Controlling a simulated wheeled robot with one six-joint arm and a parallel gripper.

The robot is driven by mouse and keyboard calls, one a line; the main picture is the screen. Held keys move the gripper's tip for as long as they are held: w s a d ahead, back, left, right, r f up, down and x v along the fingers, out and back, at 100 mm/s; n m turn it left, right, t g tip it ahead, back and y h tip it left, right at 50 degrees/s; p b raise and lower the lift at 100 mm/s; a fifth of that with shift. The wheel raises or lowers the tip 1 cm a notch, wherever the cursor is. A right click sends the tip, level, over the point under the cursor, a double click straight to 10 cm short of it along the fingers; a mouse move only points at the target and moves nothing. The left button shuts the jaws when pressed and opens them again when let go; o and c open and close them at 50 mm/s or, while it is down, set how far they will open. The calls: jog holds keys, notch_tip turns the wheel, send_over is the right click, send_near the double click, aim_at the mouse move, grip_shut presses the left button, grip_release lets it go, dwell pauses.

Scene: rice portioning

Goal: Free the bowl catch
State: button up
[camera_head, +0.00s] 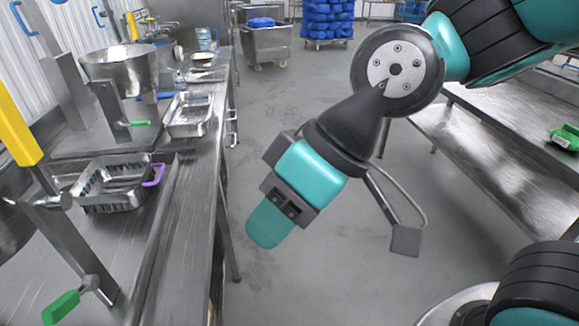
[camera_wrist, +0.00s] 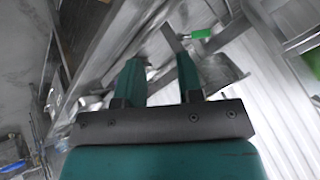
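A steel bowl (camera_head: 120,68) stands in a metal frame on the left bench. A small green-handled catch (camera_head: 138,123) sticks out low beside the bowl's frame. In the wrist view a green handle (camera_wrist: 203,33) shows beyond my fingers, and a blurred curved metal part, probably the bowl (camera_wrist: 222,72), lies behind the right finger. My gripper (camera_head: 267,224) hangs over the aisle floor, right of the bench and well apart from the bowl. In the wrist view my gripper (camera_wrist: 159,62) has its two teal fingers apart with nothing held between them.
A steel tray with a purple handle (camera_head: 153,175) and another tray (camera_head: 190,116) lie on the left bench. A yellow-handled lever (camera_head: 16,122) and a green-handled lever (camera_head: 62,306) stand at the near left. The aisle floor (camera_head: 300,110) is clear. Another bench (camera_head: 500,145) stands right.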

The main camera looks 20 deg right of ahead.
jog(key=shift+d+r+n+h+p, duration=0.4)
jog(key=shift+d+r, duration=0.15)
jog(key=shift+d, duration=0.15)
jog(key=shift+o, duration=1.4)
